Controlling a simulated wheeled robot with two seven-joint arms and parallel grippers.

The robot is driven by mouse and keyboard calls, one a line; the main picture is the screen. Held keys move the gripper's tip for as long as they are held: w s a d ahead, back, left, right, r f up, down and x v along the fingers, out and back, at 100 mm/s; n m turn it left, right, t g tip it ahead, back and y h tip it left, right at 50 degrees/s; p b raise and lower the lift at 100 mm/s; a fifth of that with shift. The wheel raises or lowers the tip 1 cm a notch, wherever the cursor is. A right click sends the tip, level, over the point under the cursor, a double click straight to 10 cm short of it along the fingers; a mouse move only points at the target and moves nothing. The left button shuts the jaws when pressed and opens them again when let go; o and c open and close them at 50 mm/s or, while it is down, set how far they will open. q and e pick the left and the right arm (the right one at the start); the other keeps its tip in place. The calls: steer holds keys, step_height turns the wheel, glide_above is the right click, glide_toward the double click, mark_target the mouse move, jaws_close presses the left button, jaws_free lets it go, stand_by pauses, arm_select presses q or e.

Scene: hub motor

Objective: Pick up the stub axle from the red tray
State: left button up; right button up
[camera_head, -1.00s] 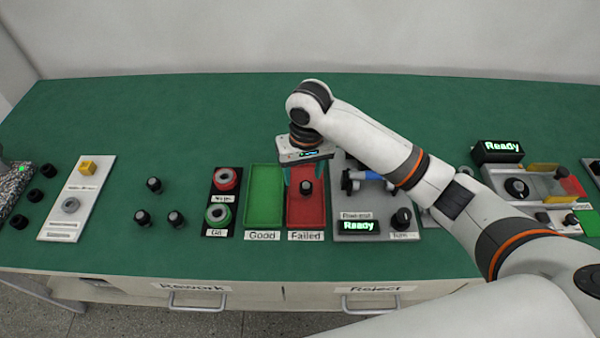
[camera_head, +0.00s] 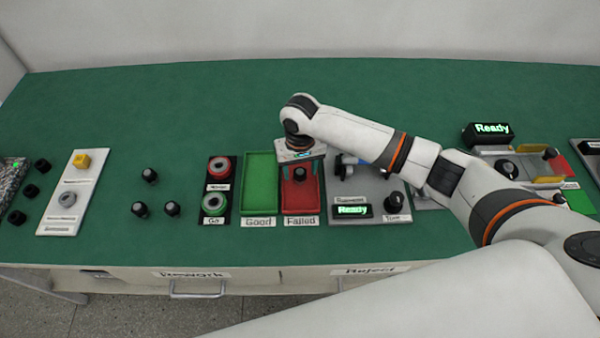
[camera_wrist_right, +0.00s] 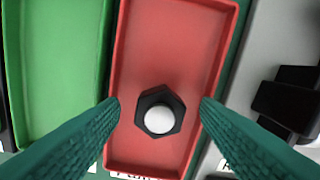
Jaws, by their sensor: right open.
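The stub axle (camera_head: 300,174) stands in the red tray (camera_head: 301,203), black with a hexagonal outline and a pale round top. In the right wrist view the stub axle (camera_wrist_right: 159,117) sits in the lower middle of the red tray (camera_wrist_right: 172,45). My right gripper (camera_head: 300,208) is over the red tray, pointing down. In the right wrist view my right gripper (camera_wrist_right: 159,104) has its two teal fingers apart, one on each side of the stub axle, with gaps between. It holds nothing. My left gripper is not in view.
The empty green tray (camera_head: 259,185) is directly left of the red tray. A grey station with a "Ready" display (camera_head: 352,210) and a black knob (camera_head: 395,202) is close on the right. Several black parts (camera_head: 140,209) stand on the green table at left, with open surface behind.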

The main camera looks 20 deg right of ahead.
steer(key=shift+f, duration=0.65)
steer(key=c, duration=1.2)
steer(key=shift+r, duration=0.1)
